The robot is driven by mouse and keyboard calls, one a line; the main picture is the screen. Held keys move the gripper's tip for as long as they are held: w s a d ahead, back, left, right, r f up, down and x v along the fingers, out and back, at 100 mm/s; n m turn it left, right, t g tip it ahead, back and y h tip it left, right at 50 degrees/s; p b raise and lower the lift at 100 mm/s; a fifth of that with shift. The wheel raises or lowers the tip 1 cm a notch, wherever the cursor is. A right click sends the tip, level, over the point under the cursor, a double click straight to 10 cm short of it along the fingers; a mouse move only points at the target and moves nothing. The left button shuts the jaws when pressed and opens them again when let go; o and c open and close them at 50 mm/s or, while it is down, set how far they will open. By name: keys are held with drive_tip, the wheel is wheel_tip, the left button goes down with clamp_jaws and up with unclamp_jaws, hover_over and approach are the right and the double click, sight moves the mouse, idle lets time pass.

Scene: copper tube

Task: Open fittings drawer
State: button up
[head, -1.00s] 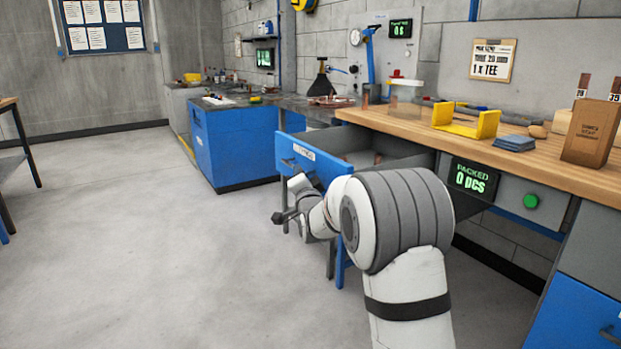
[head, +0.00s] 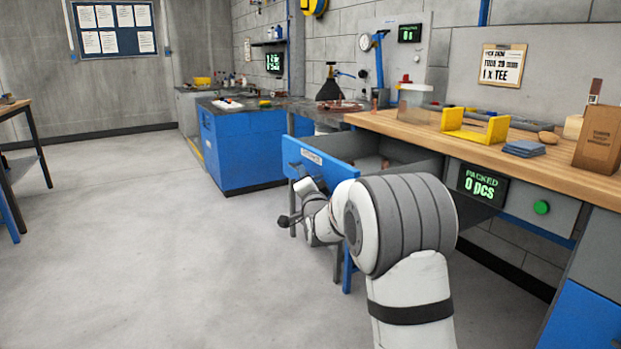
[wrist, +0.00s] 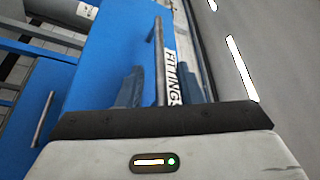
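The fittings drawer (head: 315,166) has a blue front and is pulled well out from under the wooden bench, with its grey inside showing. The wrist view shows the blue front (wrist: 105,60) close up, with a white "FITTINGS" label (wrist: 172,75) and a grey bar handle (wrist: 159,55). My gripper (wrist: 168,88) is at the front, its two fingers apart on either side of the handle. I see no clear contact with the bar. In the head view my arm's wrist partly covers the drawer front, and the fingertips are hard to make out.
The wooden bench (head: 400,128) holds a yellow holder (head: 470,130), blue cloths (head: 524,149) and a brown box (head: 598,140). A blue cabinet (head: 240,150) stands behind the drawer. The floor (head: 150,240) to the left is clear.

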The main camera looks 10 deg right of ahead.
drive_tip(key=p+v, duration=0.1)
drive_tip(key=v, duration=0.6)
drive_tip(key=shift+s, duration=0.35)
drive_tip(key=s+d+r+n+g+p, duration=0.2)
drive_tip(key=s+r+n+g+p, duration=0.45)
drive_tip(key=s+r+p, duration=0.9)
drive_tip(key=s+r+n+g+p, duration=0.2)
drive_tip(key=s+r+g+p, duration=0.2)
drive_tip(key=s+p, duration=0.6)
drive_tip(key=s+d+r+n+g+p, duration=0.1)
drive_tip(key=s+r+g+p, duration=0.3)
drive_tip(key=s, duration=1.1)
drive_tip(key=n+g+p, duration=0.1)
drive_tip(key=g+p, duration=0.2)
drive_tip(key=p, duration=0.3)
drive_tip(key=shift+s+d+n+h, duration=0.15)
drive_tip(key=shift+s+n+h, duration=0.15)
drive_tip(key=shift+n+h, duration=0.1)
